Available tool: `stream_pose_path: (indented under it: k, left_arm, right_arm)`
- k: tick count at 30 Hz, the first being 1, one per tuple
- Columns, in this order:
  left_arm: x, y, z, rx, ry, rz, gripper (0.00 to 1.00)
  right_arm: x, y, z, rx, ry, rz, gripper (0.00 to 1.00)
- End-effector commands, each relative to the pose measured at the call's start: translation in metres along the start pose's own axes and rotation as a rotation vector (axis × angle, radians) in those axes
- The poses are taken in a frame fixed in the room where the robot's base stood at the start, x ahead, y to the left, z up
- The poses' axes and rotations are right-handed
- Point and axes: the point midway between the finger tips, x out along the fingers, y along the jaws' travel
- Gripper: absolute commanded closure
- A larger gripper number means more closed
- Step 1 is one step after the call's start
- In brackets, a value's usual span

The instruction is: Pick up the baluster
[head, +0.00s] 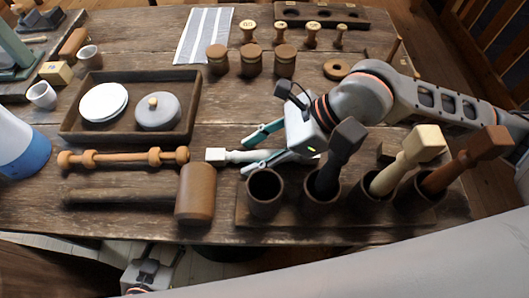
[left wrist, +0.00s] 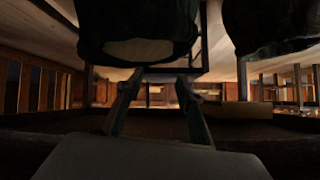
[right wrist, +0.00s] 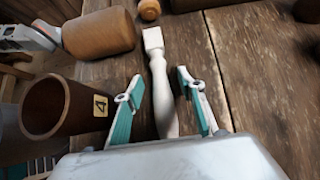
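A pale, off-white baluster (head: 229,156) with a square block at its end lies on the wooden table. It also shows in the right wrist view (right wrist: 159,80), running lengthwise between the fingers. My right gripper (head: 248,155) is open, with one teal-padded finger on each side of the baluster and visible gaps to it in the right wrist view. The baluster's near end is hidden by the gripper body. My left gripper (left wrist: 158,105) is open and empty, low beyond the table's front edge.
A rack of cups stands close by; the leftmost cup (head: 265,192) is empty, and the others hold dark, cream and brown balusters. A mallet (head: 195,193) and a turned wooden spindle (head: 122,158) lie left. A tray (head: 190,125) and spools (head: 251,62) stand farther back.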

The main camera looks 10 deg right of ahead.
Motion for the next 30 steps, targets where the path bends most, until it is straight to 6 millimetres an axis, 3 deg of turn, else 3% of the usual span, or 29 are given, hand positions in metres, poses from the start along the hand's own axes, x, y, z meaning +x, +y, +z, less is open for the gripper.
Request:
stream_pose_path:
  k: [4,8,9,22,30]
  left_arm:
    - [0.0,-0.001,-0.003,0.001,0.006,-0.001,0.63]
    - [0.001,-0.001,-0.001,0.001,0.004,-0.001,0.63]
    - [0.001,-0.001,-0.001,0.001,0.003,-0.001,0.63]
    - [0.001,-0.002,0.001,0.001,0.0,-0.002,0.63]
    - [0.0,-0.006,-0.006,0.003,0.007,-0.01,0.63]
  right_arm:
    - [-0.001,0.0,0.0,-0.001,0.0,-0.001,0.63]
    - [-0.001,0.0,0.0,0.0,0.0,-0.001,0.97]
    - [-0.001,0.0,0.0,0.0,0.0,-0.001,1.0]
    - [-0.005,-0.001,0.004,-0.002,-0.001,-0.002,1.0]
    - [-0.03,-0.001,0.03,-0.006,-0.002,-0.006,1.0]
